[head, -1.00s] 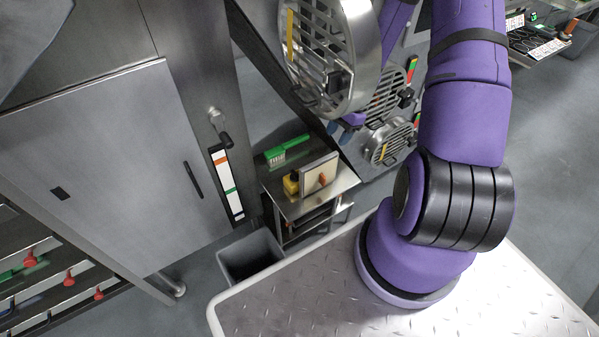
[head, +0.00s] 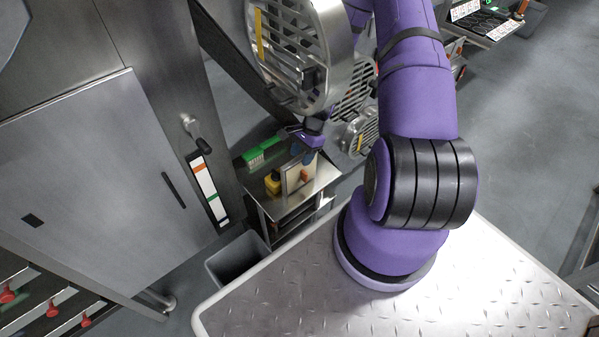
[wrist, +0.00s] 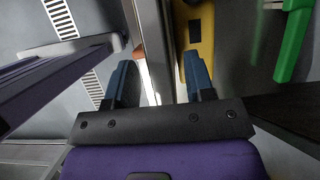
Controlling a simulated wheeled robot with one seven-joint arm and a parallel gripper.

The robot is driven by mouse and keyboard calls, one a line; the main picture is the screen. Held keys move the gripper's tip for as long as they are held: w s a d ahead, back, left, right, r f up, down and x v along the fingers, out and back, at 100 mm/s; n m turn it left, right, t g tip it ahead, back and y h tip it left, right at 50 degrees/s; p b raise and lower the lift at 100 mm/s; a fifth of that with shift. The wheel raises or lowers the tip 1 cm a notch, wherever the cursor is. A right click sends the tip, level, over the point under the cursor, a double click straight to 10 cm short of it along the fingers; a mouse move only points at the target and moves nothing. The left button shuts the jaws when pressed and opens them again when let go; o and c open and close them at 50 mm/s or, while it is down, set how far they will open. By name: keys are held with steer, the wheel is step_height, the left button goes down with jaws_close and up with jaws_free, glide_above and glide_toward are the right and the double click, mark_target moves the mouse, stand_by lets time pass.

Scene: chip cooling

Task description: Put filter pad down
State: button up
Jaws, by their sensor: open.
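A pale flat panel with a metal rim and an orange knob, which looks like the filter pad (head: 293,181), stands on edge on the small steel cart (head: 318,182). My gripper (head: 303,153) is at its top edge, pointing down. In the wrist view my gripper (wrist: 160,80) is open, with one blue finger on each side of a thin grey panel edge (wrist: 151,35). I cannot tell whether either finger touches it. The pad's faces are mostly hidden in the wrist view.
A yellow object (head: 272,183) stands just left of the pad, close to one finger. A green brush (head: 262,152) lies behind it on the cart. Round steel grilles (head: 298,50) hang above.

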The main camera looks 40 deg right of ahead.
mark_target(302, 175)
steer(key=shift+x, duration=1.4)
steer(key=shift+f, duration=0.25)
